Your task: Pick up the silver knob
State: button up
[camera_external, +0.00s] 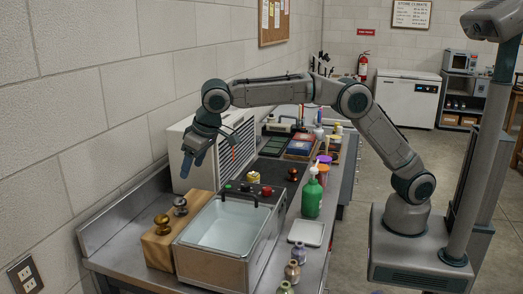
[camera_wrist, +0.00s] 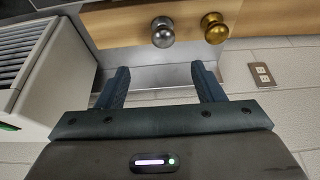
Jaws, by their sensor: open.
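The silver knob (camera_external: 180,206) stands on a light wooden block (camera_external: 158,246) at the near left end of the counter. A brass knob (camera_external: 162,224) stands on the same block, nearer the camera. In the wrist view the silver knob (camera_wrist: 163,32) is at the top centre and the brass knob (camera_wrist: 214,28) is to its right. My gripper (camera_external: 191,172) is open and empty, above and beyond the block, beside the white box unit. In the wrist view its two blue fingers (camera_wrist: 159,78) are apart, and the silver knob lies past their tips, touching neither.
A metal basin (camera_external: 213,268) stands right of the block, with a dark handle over its far end. A white louvred unit (camera_external: 180,150) is against the wall by my gripper. A green pump bottle (camera_external: 312,195) and small jars (camera_external: 292,271) are farther right.

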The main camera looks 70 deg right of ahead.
aim_at(182, 199)
jog(key=p+x, duration=0.1)
jog(key=x, duration=0.7)
jog(key=shift+a+f, duration=0.15)
jog(key=shift+f, duration=0.2)
jog(key=shift+p+x, duration=1)
jog(key=shift+x, duration=1.65)
jog(key=shift+s+a, duration=0.15)
jog(key=shift+a, duration=0.05)
jog(key=c, duration=1.1)
